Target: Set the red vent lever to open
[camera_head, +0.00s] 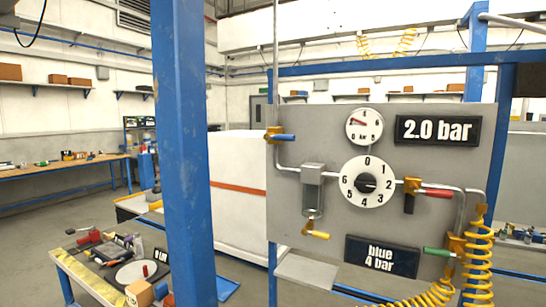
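The red lever (438,193) is on a brass-coloured valve (412,185) at the right of the grey panel (335,130). It points right, roughly horizontal, along the pipe. A dark part hangs below the valve. I cannot read any open or shut marking beside it. Neither of my grippers is in the head view.
The panel also holds a blue lever (284,137), a yellow lever (317,235), a green lever (440,252), a numbered dial (352,195), a gauge (364,120) and a 2.0 bar display (437,130). A coiled yellow hose (479,255) hangs right. A blue post (183,150) stands left.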

